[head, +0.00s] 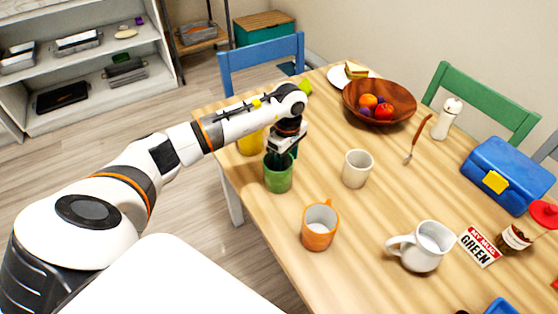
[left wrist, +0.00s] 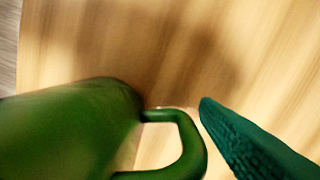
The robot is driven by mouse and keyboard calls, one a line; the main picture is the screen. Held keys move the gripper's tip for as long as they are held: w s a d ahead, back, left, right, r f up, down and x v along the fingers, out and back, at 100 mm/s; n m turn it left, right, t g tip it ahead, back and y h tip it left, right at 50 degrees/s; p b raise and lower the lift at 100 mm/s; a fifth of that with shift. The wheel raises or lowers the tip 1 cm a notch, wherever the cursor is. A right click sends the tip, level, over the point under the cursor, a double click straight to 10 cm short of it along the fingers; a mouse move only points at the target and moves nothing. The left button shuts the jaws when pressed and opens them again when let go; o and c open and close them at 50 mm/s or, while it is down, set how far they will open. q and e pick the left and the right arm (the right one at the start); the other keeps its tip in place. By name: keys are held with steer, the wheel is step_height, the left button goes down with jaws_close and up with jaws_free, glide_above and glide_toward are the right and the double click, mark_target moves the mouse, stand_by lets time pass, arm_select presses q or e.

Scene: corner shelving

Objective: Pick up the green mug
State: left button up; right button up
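The green mug (head: 278,178) stands upright near the left edge of the wooden table. My left gripper (head: 285,152) is right over its rim in the head view, pointing down, and hides part of the mug. In the left wrist view the mug's body (left wrist: 65,135) fills the lower left and its handle (left wrist: 190,135) points right. One teal finger (left wrist: 240,140) shows just right of the handle, with a narrow gap. The other finger is hidden, and the gripper looks open. Whether anything touches the mug cannot be told. My right gripper is not in view.
A yellow mug (head: 250,143) is close behind, partly covered by my arm. A white cup (head: 357,169) and an orange mug (head: 318,227) stand to the right and in front. A white mug (head: 422,246), fruit bowl (head: 350,103) and blue lunchbox (head: 508,175) are farther right.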

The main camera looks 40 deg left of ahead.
arm_select(q)
jaws_close()
